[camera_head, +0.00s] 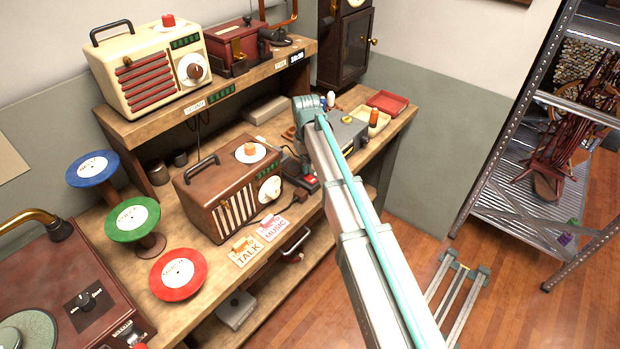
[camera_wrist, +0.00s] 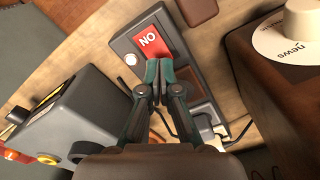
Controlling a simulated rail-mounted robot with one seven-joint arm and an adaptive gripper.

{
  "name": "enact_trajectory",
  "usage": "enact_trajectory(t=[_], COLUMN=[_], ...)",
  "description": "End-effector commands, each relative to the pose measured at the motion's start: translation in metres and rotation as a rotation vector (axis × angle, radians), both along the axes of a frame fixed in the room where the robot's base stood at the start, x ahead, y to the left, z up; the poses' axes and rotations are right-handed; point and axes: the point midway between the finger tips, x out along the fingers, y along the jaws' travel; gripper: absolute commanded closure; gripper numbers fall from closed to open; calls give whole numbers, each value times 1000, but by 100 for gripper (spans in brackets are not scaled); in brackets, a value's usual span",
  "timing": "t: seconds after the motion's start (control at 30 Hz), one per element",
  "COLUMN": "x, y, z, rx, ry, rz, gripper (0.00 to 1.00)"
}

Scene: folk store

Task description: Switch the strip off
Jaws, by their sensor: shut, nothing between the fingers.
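A dark grey power strip (camera_wrist: 196,80) lies on the wooden workbench, running diagonally in the wrist view. Its red rocker switch (camera_wrist: 155,45) bears white letters that read ON upside down. A round white light (camera_wrist: 130,59) sits beside the switch. My gripper (camera_wrist: 158,70) is shut and empty, its fingertips over the near end of the red switch; I cannot tell whether they touch it. Plugs (camera_wrist: 204,108) fill the strip's other end.
The brown radio (camera_head: 226,203) stands left of the strip, and a grey box (camera_head: 346,133) with a yellow knob stands on the other side. TALK (camera_head: 246,251) and MUSIC (camera_head: 272,227) cards lie in front of the radio. A cream radio (camera_head: 150,68) stands on the shelf above.

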Motion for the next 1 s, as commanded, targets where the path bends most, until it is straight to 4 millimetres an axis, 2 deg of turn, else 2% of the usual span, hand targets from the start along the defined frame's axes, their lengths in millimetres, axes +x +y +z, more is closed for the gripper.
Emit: enact_trajectory(t=[1.0], x=[0], y=[0], z=[-14], rx=[0], ry=[0], rz=[0], gripper=[100])
